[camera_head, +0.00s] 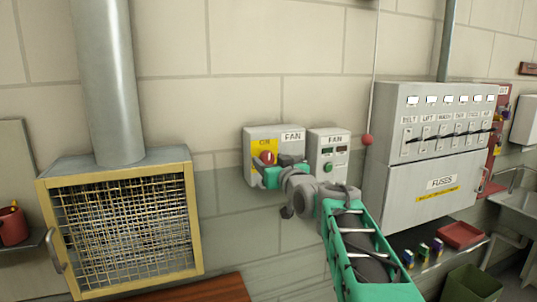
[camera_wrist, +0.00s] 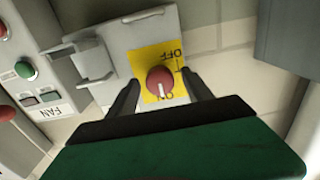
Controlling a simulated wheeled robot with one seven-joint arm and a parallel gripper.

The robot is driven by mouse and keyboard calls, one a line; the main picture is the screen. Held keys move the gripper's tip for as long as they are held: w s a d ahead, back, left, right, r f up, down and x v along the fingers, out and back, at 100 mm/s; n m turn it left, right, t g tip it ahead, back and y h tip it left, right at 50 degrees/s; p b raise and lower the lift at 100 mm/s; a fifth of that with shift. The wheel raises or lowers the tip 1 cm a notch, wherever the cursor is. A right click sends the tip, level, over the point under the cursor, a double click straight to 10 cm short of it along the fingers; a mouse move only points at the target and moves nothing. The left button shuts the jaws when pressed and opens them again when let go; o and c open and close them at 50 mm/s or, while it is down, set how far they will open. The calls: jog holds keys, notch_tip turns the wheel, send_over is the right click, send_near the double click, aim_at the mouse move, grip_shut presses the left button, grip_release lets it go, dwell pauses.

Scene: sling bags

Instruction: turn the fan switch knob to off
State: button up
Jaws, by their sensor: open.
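The fan switch knob (camera_head: 267,158) is a round red knob on a yellow plate, on a grey wall box (camera_head: 258,140) labelled FAN. The wrist view, upside down, shows the knob (camera_wrist: 160,82) between the plate's OFF and ON words. A pale mark on it seems to point toward ON. My gripper (camera_head: 263,170) is at the box. In the wrist view my gripper (camera_wrist: 160,94) is open, one dark finger on each side of the knob. Whether the fingers touch it I cannot tell. In the head view my gripper hides the plate's lower part.
A second FAN box (camera_head: 328,150) with a green button is close on the right. A red ball (camera_head: 367,140) hangs on a cord beyond it. A fuse cabinet (camera_head: 430,185) stands farther right. A yellow-framed mesh unit (camera_head: 187,220) is on the left.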

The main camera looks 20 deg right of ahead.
jog(key=shift+w, duration=0.6)
jog(key=shift+c, duration=0.6)
grip_shut()
